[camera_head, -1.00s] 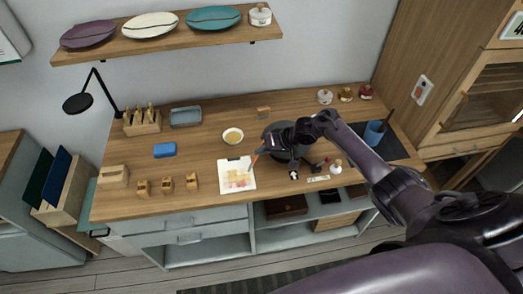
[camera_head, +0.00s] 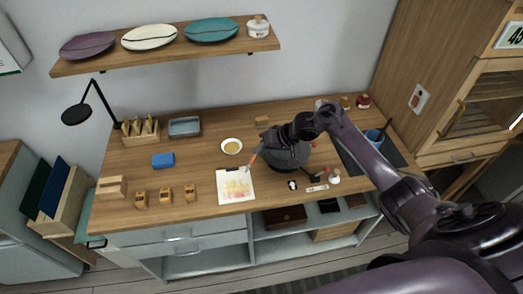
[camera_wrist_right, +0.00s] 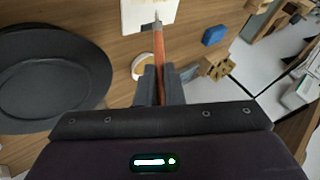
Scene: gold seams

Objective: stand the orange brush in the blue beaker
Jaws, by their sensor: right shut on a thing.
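The orange brush (camera_head: 254,157) is in my right gripper (camera_head: 263,146), slanting down to the left near the upper right corner of the paper sheet (camera_head: 236,196). In the right wrist view, the brush (camera_wrist_right: 159,45) runs out from between the two fingers (camera_wrist_right: 160,86), its pale tip pointing away. From these views I cannot tell whether the tip touches anything. The blue beaker (camera_head: 374,136) stands at the right of the worktop, partly behind my right arm, with a dark stick-like thing in it. My left gripper is not in view.
A dark round dish (camera_head: 288,157) lies under my right forearm; it also shows in the wrist view (camera_wrist_right: 50,75). A small yellow-filled bowl (camera_head: 231,146), a blue block (camera_head: 163,160) and several small wooden blocks (camera_head: 165,193) stand to the left. A shelf (camera_head: 190,48) hangs above.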

